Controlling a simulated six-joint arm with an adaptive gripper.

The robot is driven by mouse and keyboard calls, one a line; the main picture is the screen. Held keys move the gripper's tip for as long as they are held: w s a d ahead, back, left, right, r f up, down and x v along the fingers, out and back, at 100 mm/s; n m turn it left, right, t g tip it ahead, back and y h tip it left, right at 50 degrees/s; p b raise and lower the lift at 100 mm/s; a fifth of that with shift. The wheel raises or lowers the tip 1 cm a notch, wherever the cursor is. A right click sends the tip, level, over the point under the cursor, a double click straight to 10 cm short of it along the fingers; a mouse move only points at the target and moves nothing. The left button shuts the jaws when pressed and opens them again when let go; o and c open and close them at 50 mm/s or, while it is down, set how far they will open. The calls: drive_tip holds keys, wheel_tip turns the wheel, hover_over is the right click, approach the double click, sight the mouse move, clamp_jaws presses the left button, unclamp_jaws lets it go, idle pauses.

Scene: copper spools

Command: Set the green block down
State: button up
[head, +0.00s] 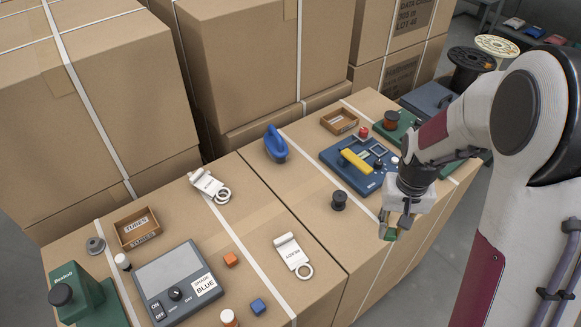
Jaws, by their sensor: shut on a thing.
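My gripper (389,226) points down near the right-hand front edge of the carton top (320,232). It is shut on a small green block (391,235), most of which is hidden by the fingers. I cannot tell from this one view how far the block is above the carton, or whether it touches it.
A black spool (339,201) stands left of my gripper, and a blue device with a yellow bar (357,161) lies behind. An orange block (231,259), a blue block (258,306) and a grey switch box (180,284) are at left. Carton top around the white tag (292,254) is partly clear.

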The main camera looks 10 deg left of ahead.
drive_tip(key=shift+a+f, duration=0.1)
drive_tip(key=shift+a, duration=0.6)
drive_tip(key=w+a+n, duration=0.1)
drive_tip(key=a, duration=0.5)
drive_tip(key=a+n, duration=0.2)
drive_tip(key=a, duration=0.4)
drive_tip(key=w+a+n, duration=0.1)
drive_tip(key=a+n, duration=0.1)
drive_tip(key=a, duration=0.4)
drive_tip(key=shift+w+a+f, duration=0.1)
drive_tip(key=shift+w+f, duration=0.15)
drive_tip(key=shift+w, duration=0.1)
drive_tip(key=a+r+n, duration=0.3)
drive_tip(key=a+n, duration=0.1)
drive_tip(key=a, duration=0.8)
drive_tip(key=shift+w+a+r, duration=0.2)
drive_tip(key=shift+w+r, duration=0.15)
hover_over(263, 226)
drive_tip(key=shift+f, duration=3.15)
